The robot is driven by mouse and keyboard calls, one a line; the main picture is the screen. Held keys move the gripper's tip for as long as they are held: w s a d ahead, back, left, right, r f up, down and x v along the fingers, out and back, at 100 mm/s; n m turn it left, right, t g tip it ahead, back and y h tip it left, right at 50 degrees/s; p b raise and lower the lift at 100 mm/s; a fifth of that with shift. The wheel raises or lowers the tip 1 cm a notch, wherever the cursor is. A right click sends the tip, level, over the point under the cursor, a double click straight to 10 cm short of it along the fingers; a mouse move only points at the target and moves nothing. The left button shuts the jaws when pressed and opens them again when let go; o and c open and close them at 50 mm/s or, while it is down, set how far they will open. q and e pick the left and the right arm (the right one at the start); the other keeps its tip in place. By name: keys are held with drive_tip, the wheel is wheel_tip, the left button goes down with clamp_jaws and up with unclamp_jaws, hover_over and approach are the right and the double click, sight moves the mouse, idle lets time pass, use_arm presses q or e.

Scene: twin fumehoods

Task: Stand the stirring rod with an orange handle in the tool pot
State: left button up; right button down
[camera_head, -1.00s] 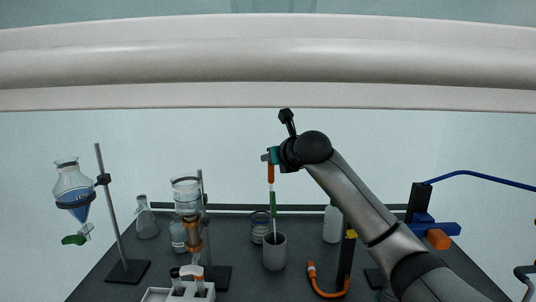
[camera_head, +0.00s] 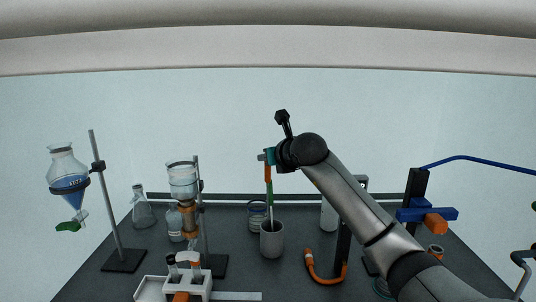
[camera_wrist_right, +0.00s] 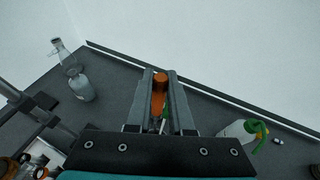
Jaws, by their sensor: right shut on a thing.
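My right gripper (camera_head: 267,156) is shut on the orange handle (camera_head: 268,171) of the stirring rod, above the bench. In the right wrist view the handle (camera_wrist_right: 159,92) sits between the two fingers (camera_wrist_right: 160,80), seen from above. The rod hangs roughly upright over the grey tool pot (camera_head: 272,242), which stands on the bench. A green-handled tool (camera_head: 270,196) appears to stand in the pot, just below and behind the orange handle. I cannot tell whether the rod's lower tip is inside the pot. My left gripper is out of view.
A glass jar (camera_head: 257,214) stands behind the pot. A white bottle (camera_head: 328,216) and an orange hose (camera_head: 325,277) are to its right. Stands with a separating funnel (camera_head: 68,180) and a column (camera_head: 182,178) are left. A tube rack (camera_head: 176,285) is in front.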

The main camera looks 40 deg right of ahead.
sight(268, 189)
wheel_tip(268, 189, down, 2)
drive_tip(key=shift+f+b, duration=0.2)
drive_tip(key=shift+b, duration=0.4)
wheel_tip(268, 189, down, 5)
drive_tip(key=b, duration=0.4)
drive_tip(key=shift+r+b, duration=0.1)
drive_tip(key=shift+b, duration=0.2)
drive_tip(key=shift+a+f+b, duration=0.1)
drive_tip(key=shift+f+b, duration=0.95)
drive_tip(key=shift+f, duration=0.05)
drive_tip(key=c, duration=0.7)
unclamp_jaws()
drive_tip(key=shift+f, duration=0.1)
